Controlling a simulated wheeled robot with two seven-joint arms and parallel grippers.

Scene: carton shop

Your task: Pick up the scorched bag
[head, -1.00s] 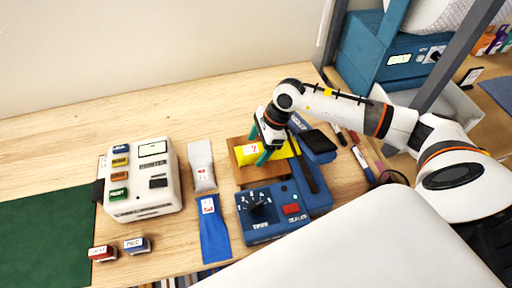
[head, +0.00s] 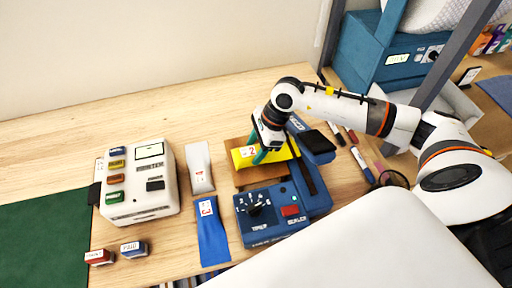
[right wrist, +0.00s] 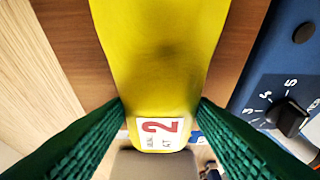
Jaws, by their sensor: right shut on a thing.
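A yellow bag (head: 276,152) with a white label reading 2 lies over a brown wooden block beside the blue sealer (head: 272,215). In the right wrist view the yellow bag (right wrist: 165,30) shows a faint darker patch, which may be scorch or shadow. My right gripper (head: 260,157) has its green fingers on both sides of the bag's labelled end and is shut on it. A grey bag (head: 200,168) and a blue bag (head: 211,232) lie flat to the left. My left gripper is not in view.
A white printer (head: 140,185) with coloured stamps on it stands at the left, beside a green mat (head: 40,235). Two more stamps (head: 132,248) lie in front. Markers (head: 361,165) lie right of the sealer. The table behind is clear.

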